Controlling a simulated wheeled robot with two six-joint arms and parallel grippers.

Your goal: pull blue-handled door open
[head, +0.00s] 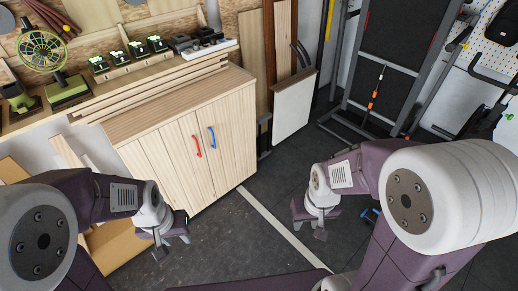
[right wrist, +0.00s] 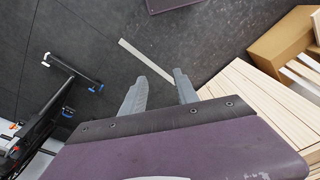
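The blue handle (head: 212,138) is a vertical curved bar on the right door (head: 232,125) of a light wooden cabinet. A red handle (head: 197,146) is on the door to its left. Both doors look shut, flush with the cabinet front. My left gripper (head: 174,248) is open and empty above the floor, in front of the cabinet and below the handles in the picture. My right gripper (head: 310,225) is to the right of the cabinet, well apart from the blue handle. In the right wrist view its two fingers (right wrist: 162,82) are spread with nothing between them.
A shelf with several green and black tools (head: 130,54) runs behind the cabinet. A white-fronted panel (head: 293,106) stands right of it. A cardboard box (right wrist: 282,42) shows in the right wrist view. Dark floor with a pale stripe (head: 275,222) lies open before the cabinet.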

